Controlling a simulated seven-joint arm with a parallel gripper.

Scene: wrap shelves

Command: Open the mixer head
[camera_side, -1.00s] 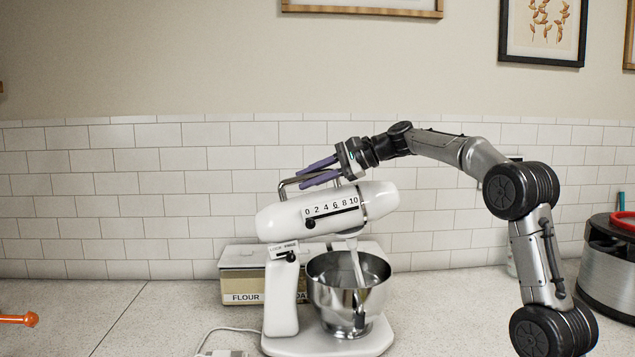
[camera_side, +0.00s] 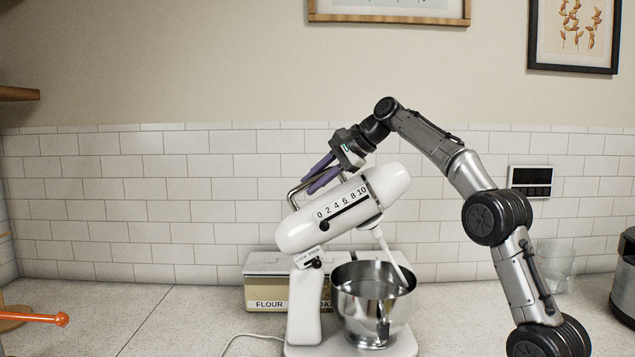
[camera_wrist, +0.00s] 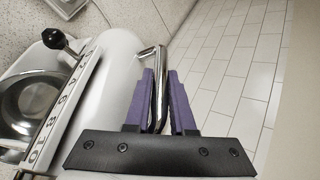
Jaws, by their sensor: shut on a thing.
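The white stand mixer (camera_side: 303,310) stands on the counter. Its head (camera_side: 298,232) is tilted, with the front end on the right raised. A chrome handle (camera_side: 291,193) runs along the top of the head. My gripper (camera_side: 318,178) is at this handle, and its purple fingers are shut on it. In the wrist view the handle (camera_wrist: 161,62) passes between the two fingers (camera_wrist: 161,100). The steel bowl (camera_side: 362,308) sits on the mixer base, and the beater (camera_side: 390,256) hangs slanted from the head into the bowl.
A flour box (camera_side: 262,291) stands behind the mixer, close to the tiled wall. A glass (camera_side: 553,266) stands at the back right. An orange-handled object (camera_side: 50,319) is at the left edge.

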